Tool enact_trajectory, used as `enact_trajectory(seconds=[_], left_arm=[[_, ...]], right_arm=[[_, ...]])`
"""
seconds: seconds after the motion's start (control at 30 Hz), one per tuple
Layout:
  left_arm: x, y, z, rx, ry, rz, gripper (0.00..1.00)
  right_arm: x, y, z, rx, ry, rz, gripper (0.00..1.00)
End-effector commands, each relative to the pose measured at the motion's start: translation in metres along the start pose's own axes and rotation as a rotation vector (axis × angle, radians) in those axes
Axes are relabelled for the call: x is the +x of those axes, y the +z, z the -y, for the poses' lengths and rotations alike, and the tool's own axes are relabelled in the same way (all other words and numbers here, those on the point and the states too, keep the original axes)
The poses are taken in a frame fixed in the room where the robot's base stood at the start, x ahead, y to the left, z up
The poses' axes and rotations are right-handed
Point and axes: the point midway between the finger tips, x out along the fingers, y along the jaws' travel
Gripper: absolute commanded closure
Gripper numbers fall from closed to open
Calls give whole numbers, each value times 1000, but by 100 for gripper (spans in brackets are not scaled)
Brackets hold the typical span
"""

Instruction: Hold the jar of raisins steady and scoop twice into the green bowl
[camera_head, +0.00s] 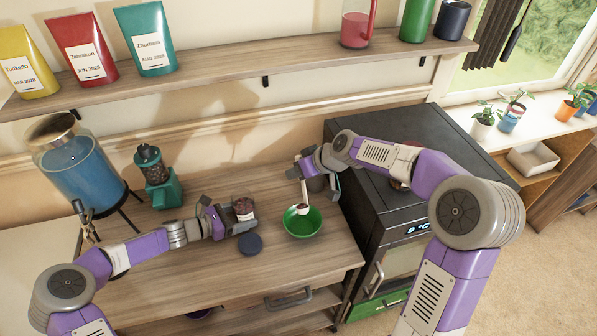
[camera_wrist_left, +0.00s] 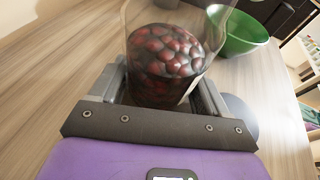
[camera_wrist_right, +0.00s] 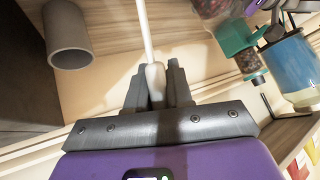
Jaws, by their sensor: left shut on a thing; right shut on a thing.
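The jar of raisins (camera_head: 243,208) stands on the wooden counter, with dark red raisins filling its lower part. It also shows in the left wrist view (camera_wrist_left: 165,58). My left gripper (camera_head: 226,218) is shut on the jar from the left side. The green bowl (camera_head: 303,223) sits to the right of the jar; it also shows in the left wrist view (camera_wrist_left: 243,33). My right gripper (camera_head: 310,174) is shut on the scoop's pale handle (camera_wrist_right: 155,80). The scoop (camera_head: 302,208) hangs down over the bowl with dark raisins in its head. Whether it touches the bowl is unclear.
A dark blue lid (camera_head: 250,244) lies in front of the jar. A green grinder (camera_head: 159,180) and a blue drink dispenser (camera_head: 82,165) stand at the left. A black oven (camera_head: 400,130) borders the counter at the right. A grey cup (camera_wrist_right: 68,35) is near my right gripper.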

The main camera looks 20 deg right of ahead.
Motion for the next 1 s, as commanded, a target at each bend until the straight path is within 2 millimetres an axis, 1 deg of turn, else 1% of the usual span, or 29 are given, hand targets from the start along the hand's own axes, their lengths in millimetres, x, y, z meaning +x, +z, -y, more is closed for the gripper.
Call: enact_trajectory(seconds=[0.1,0.53,1.0], left_arm=[[0,0,0,0,0,0,41],[0,0,0,0,0,0,41],[0,0,0,0,0,0,41]], right_arm=[[8,-3,-4,33,-15,68,100],[36,0,-18,166,-69,313,100],[63,12,-31,305,-126,569,100]])
